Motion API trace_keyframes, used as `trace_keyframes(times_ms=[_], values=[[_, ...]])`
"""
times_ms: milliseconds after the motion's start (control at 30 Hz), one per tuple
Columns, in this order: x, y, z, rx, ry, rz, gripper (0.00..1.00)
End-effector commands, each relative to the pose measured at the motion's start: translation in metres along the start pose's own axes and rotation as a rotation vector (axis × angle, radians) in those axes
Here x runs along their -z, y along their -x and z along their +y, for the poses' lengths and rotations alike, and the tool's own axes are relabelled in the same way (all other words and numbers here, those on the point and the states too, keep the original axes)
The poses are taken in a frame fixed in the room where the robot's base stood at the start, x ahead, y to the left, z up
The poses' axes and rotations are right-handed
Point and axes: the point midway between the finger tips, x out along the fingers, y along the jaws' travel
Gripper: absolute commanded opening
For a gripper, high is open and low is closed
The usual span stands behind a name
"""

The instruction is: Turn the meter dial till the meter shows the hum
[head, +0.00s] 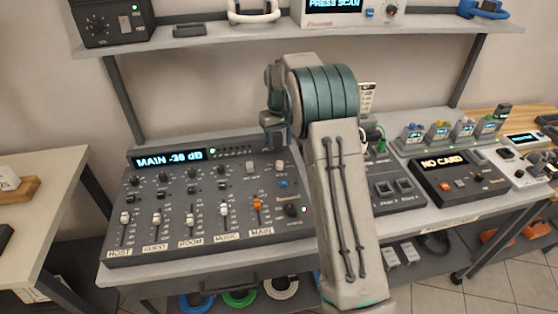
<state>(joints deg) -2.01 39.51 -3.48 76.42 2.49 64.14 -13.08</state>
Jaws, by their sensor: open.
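The mixing desk (215,249) stands on the bench in front of me. Its display (167,158) is lit and reads MAIN with a value that looks like -38 dB. My gripper (272,143) hangs over the back of the desk, right of the display, open and apart from the dark knob. My arm hides the desk's right edge.
Faders, one with an orange cap (257,205), and small knobs crowd the desk near the dark knob. A shelf (215,38) with devices runs above. A black recorder (461,180) showing NO CARD stands at right. A side table (50,170) is at left.

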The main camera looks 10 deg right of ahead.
Motion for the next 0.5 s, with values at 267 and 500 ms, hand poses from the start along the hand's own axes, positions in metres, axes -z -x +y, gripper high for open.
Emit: trace_keyframes(times_ms=[267, 500], values=[[-0.001, -0.057, 0.0, 0.0, 0.0, -0.004, 0.47], [-0.001, -0.083, 0.0, -0.001, 0.0, -0.001, 0.47]])
